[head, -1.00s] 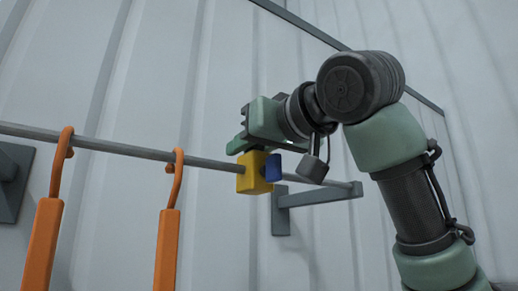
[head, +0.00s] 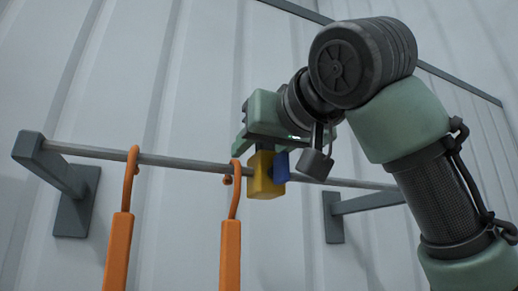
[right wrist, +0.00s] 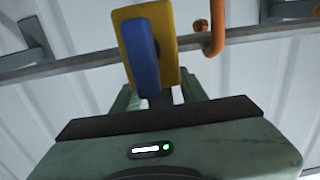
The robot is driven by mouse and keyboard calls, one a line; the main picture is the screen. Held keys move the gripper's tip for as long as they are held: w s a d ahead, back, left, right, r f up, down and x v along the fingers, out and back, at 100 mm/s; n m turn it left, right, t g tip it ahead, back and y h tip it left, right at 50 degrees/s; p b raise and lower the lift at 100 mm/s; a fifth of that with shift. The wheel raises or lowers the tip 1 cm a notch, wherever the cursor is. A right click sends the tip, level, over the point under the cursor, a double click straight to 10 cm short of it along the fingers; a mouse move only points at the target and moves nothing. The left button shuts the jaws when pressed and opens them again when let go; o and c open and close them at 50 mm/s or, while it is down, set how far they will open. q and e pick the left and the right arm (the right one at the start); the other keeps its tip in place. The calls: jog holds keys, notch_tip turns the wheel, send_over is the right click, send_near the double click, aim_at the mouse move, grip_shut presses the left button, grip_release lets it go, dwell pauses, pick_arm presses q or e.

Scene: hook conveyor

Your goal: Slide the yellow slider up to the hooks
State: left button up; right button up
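The yellow slider (head: 265,178) is on the grey rail, with a blue block (head: 281,165) on its right side. The slider sits right beside the right-hand orange hook (head: 231,240); I cannot tell whether they touch. The other orange hook (head: 118,240) hangs further left. My right gripper (head: 248,146) is at the slider, partly hidden behind it in the head view. In the right wrist view its fingers (right wrist: 160,98) stand apart below the yellow slider (right wrist: 165,66) and blue block (right wrist: 140,55); their tips are hidden. My left gripper is not in view.
The grey rail (head: 190,164) runs across, held by a bracket (head: 60,175) at the left and another bracket (head: 355,207) at the right. A ribbed pale wall stands behind. The rail between the two hooks is clear.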

aim_at(265, 164)
jog(key=shift+s+d+f+b, duration=0.1)
jog(key=shift+s+d+b, duration=0.05)
jog(key=shift+s+b, duration=0.3)
jog(key=b+v, duration=0.2)
jog(key=v, duration=0.5)
jog(key=shift+w, duration=0.15)
dwell(0.4)
